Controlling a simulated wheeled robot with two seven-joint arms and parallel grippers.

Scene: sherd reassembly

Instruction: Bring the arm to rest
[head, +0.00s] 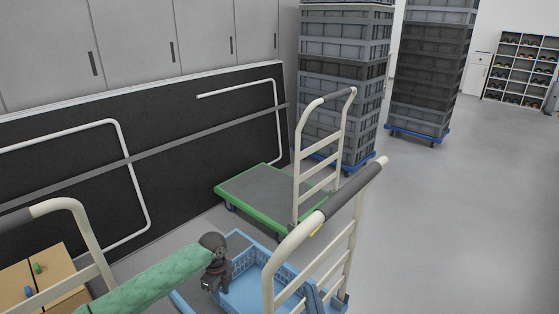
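A green quilted arm of mine comes in from the lower left and ends in a dark grey gripper, which I take as my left gripper (216,284). It hangs downward at the left edge of a blue crate (262,296). Its fingers are small and dark, so whether they are open or shut is unclear, and I see nothing clearly held. My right gripper is not in view. No sherds can be made out in this view.
A cart with a cream handle (340,225) stands around the blue crate. A green platform trolley (250,192) is behind it. Cardboard-coloured boxes (50,265) lie at the lower left. Stacked grey crates (340,80) stand at the back. The floor at right (450,220) is clear.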

